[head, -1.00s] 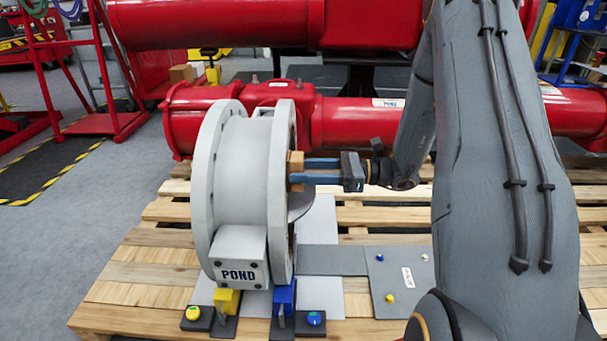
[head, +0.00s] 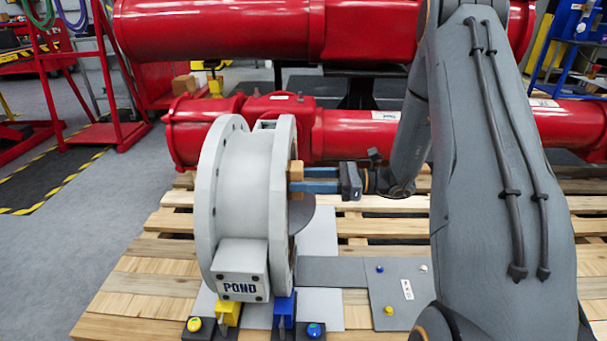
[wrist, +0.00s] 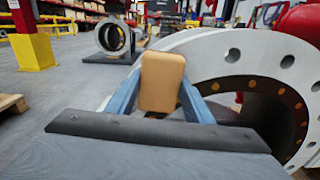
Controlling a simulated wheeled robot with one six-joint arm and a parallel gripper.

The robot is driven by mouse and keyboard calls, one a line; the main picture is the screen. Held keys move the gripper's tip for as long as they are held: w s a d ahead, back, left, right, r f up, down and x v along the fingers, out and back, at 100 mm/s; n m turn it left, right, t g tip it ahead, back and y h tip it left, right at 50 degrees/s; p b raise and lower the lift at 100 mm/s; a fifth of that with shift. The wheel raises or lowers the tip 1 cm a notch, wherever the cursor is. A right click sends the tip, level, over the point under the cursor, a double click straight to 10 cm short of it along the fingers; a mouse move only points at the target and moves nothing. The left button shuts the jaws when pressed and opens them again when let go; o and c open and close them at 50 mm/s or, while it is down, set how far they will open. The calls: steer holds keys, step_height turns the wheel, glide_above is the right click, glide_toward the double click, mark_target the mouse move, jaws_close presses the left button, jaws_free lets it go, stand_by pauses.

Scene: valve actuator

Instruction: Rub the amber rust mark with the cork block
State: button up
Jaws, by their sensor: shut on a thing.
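The cork block (head: 296,172) is a small tan block held at the right flange face of the grey valve body (head: 243,190). My gripper (head: 304,180) reaches in from the right with its blue fingers shut on the block. In the wrist view the block (wrist: 162,80) stands upright between the two fingers, in front of the white flange (wrist: 215,48). The block looks close to the flange in the head view; I cannot tell whether it touches. I cannot make out the amber rust mark for certain; the block or flange may hide it.
The valve stands on a wooden pallet (head: 130,292), with yellow (head: 228,308) and blue (head: 283,312) clamps at its foot. A dark disc (head: 301,213) sits just below my fingers. Red pipework (head: 350,135) runs behind. A grey plate (head: 398,290) lies at right.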

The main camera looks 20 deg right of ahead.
steer(key=shift+s+a+f, duration=0.4)
steer(key=shift+s+f, duration=0.4)
steer(key=shift+f, duration=0.05)
steer(key=shift+c, duration=0.4)
steer(key=shift+s+a+f, duration=0.15)
steer(key=shift+s+f, duration=0.45)
steer(key=shift+s+a+f, duration=0.15)
steer(key=shift+s+f, duration=0.4)
steer(key=shift+f, duration=0.05)
steer(key=shift+s+d+p, duration=0.1)
steer(key=shift+d+p, duration=0.3)
steer(key=shift+d, duration=0.15)
steer(key=shift+p+v, duration=0.45)
steer(key=shift+v, duration=2.1)
steer(key=shift+v, duration=1.45)
steer(key=shift+r, duration=0.1)
